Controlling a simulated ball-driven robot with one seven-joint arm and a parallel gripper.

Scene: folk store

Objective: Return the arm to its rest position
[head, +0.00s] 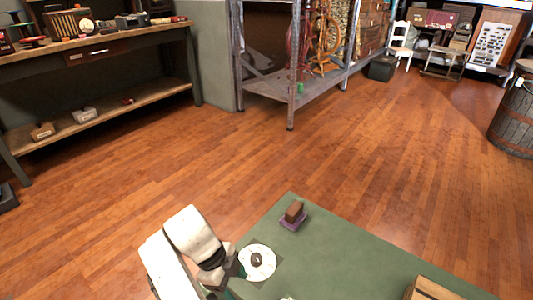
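My white and grey arm (188,240) reaches up from the bottom edge, left of the middle, in the head view. It bends at the top and comes down to a grey part beside the left edge of the green tabletop (350,260). My gripper (222,290) is at the bottom edge, small and partly cut off. I cannot tell whether its fingers are open or shut, or whether they hold anything. The arm is close to a white disc (245,268) with a dark rounded piece (256,259) on it.
A brown block (293,211) sits on a purple base (290,224) near the tabletop's far corner. A wooden box (430,291) is at the bottom right. A workbench (90,47), metal shelving (290,95) and a barrel (515,115) stand beyond. The wooden floor between is clear.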

